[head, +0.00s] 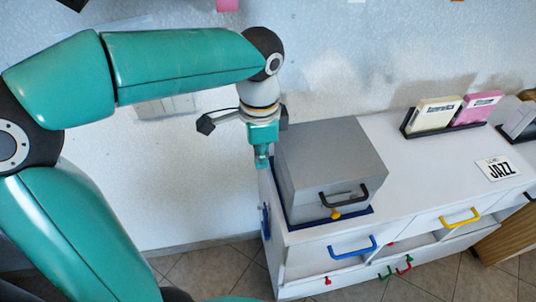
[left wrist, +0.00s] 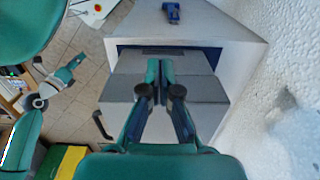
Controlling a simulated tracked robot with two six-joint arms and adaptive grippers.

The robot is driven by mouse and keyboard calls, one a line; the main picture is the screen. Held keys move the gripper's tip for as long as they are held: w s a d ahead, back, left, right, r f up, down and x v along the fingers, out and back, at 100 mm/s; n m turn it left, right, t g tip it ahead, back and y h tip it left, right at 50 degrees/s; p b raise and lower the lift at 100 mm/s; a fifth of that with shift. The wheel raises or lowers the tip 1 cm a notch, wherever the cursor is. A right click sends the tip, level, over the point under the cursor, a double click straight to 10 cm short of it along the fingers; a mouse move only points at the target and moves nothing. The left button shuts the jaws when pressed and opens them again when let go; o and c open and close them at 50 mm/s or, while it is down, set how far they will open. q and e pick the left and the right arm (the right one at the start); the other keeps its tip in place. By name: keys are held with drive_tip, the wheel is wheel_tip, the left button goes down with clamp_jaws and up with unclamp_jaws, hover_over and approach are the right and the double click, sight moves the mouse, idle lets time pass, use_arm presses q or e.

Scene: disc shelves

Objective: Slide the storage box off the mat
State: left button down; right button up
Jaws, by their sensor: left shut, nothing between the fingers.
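The storage box (head: 328,165) is a grey block with a black front handle and a yellow catch. It stands upright on a dark blue mat (head: 358,215) at the left end of the white cabinet top. Mat edges show at its front and left; the rest is hidden. My left gripper (head: 262,160) points down at the box's left side, shut and empty; contact cannot be told. In the left wrist view its fingertips (left wrist: 163,66) are together in front of the grey box (left wrist: 202,88). My right arm's gripper (left wrist: 75,63) shows small there; its jaws are unclear.
The white cabinet top (head: 425,170) is clear right of the box, up to a JAZZ card (head: 497,168). A black rack (head: 408,131) with cream and pink cases stands behind. Blue (head: 352,247) and yellow (head: 460,217) drawer handles stick out in front.

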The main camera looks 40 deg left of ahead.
use_arm(q)
drive_tip(key=shift+w+d+f, duration=0.35)
drive_tip(key=shift+w+f, duration=0.1)
drive_tip(key=shift+f, duration=0.9)
drive_tip(key=shift+w+d+f, duration=0.3)
drive_tip(key=shift+w+f, duration=0.1)
drive_tip(key=shift+f, duration=0.9)
drive_tip(key=shift+w+d+f, duration=0.35)
drive_tip(key=shift+w+f, duration=0.1)
drive_tip(key=shift+f, duration=0.9)
